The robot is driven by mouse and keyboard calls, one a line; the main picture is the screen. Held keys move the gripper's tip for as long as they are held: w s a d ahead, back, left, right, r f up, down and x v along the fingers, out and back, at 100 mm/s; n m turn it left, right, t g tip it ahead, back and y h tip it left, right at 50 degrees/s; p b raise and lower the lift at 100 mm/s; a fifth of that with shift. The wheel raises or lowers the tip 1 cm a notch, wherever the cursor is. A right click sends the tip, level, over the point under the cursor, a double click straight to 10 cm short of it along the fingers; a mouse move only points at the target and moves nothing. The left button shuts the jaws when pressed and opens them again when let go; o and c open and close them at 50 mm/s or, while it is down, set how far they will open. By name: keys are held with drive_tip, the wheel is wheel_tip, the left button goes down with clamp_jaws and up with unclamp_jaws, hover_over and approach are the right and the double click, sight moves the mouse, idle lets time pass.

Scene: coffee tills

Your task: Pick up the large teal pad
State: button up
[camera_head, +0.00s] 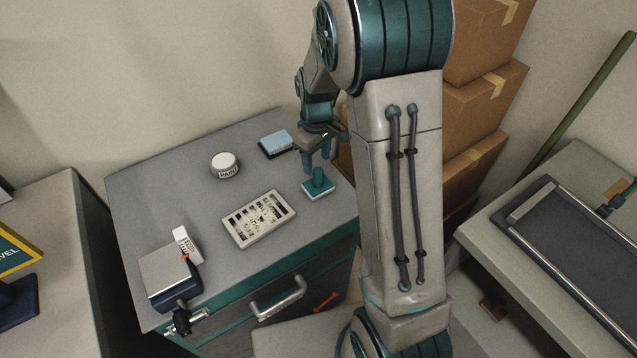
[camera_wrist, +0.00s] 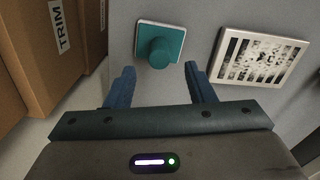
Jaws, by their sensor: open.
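The large teal pad (camera_head: 318,183) stands on the grey counter near its right edge, a teal knob on a square teal base with a pale lower edge. In the wrist view the pad (camera_wrist: 160,46) lies just beyond my fingertips, roughly centred between them. My gripper (camera_head: 318,162) is above the pad in the head view, pointing down, with its blue fingers apart and nothing between them. In the wrist view my gripper (camera_wrist: 159,78) shows both fingers spread, one on each side of the knob's line. No contact with the pad shows.
A light tray with dark markings (camera_head: 259,219) lies left of the pad. A blue block on a dark base (camera_head: 276,143), a white round tin (camera_head: 225,165) and a scale-like box (camera_head: 168,274) share the counter (camera_head: 150,190). Stacked cardboard boxes (camera_head: 484,100) stand to the right.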

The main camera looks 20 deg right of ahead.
sight(318, 170)
drive_tip(key=shift+s+d+f+p, duration=0.1)
drive_tip(key=shift+f+p, duration=0.15)
drive_tip(key=shift+f, duration=1.1)
drive_tip(key=shift+d+f+p, duration=0.1)
drive_tip(key=shift+f+p, duration=0.15)
drive_tip(key=shift+f, duration=1.1)
drive_tip(key=shift+c, duration=0.3)
clamp_jaws()
